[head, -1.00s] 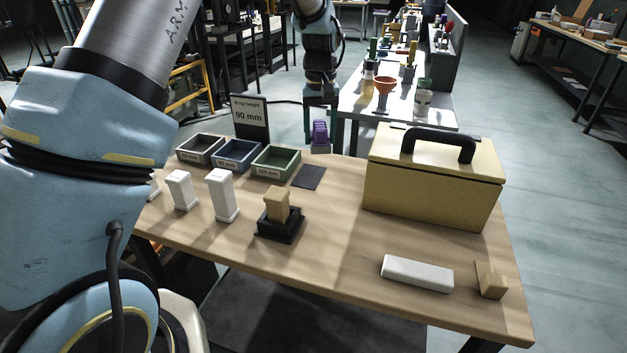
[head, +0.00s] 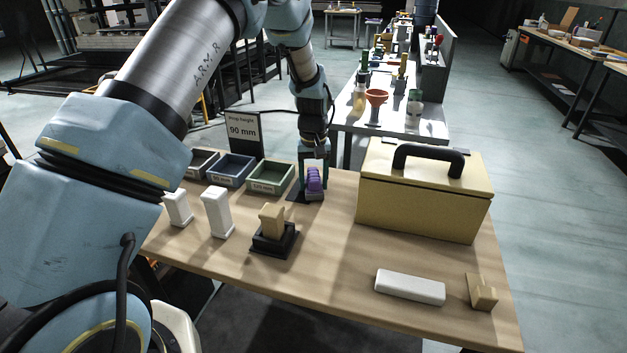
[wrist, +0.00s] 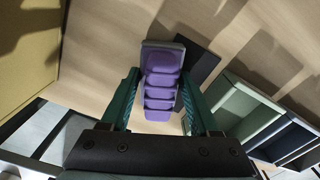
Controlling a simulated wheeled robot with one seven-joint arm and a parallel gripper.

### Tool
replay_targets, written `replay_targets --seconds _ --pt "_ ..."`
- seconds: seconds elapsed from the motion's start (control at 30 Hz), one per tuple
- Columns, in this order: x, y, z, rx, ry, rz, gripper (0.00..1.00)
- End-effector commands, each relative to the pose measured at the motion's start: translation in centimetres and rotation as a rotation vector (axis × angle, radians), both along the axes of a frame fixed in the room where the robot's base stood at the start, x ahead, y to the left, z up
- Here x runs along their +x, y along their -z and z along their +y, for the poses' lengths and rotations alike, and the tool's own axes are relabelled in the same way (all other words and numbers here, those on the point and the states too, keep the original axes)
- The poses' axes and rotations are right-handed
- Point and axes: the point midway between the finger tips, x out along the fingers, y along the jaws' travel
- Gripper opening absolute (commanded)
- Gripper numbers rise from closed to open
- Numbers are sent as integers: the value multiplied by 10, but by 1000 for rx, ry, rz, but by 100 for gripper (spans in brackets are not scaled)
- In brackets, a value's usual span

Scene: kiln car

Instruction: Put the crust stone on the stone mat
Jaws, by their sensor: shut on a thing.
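The crust stone, a purple ridged block on a grey base (head: 314,181), is between the fingers of my gripper (head: 313,172) near the table's back edge. In the wrist view the purple block (wrist: 161,85) sits between the two green fingers (wrist: 160,112), which are shut on it. The stone mat (head: 296,196) is a thin dark square on the table, just left of the stone in the head view. In the wrist view the mat (wrist: 203,64) shows to the stone's right, partly hidden by it. I cannot tell whether the stone's base touches the table or mat.
Green (head: 270,176) and blue (head: 231,170) trays stand left of the mat, with a "90 mm" sign (head: 243,134) behind. A large yellow box (head: 420,205) stands to the right. A tan block in a black holder (head: 274,238) and white posts (head: 217,212) are nearer.

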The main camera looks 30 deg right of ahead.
Motion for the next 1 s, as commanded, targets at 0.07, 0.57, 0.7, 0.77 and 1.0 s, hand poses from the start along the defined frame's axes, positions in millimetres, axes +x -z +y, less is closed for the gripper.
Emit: replay_targets --seconds 0.07,0.57,0.7,0.77,1.0 --pt "0 1 0 0 0 0 2" --pt "0 3 0 0 0 1 92" --pt "0 -1 0 0 0 0 92" --pt "0 -5 0 0 0 -1 92" --pt "1 -47 -1 -4 0 -4 92"
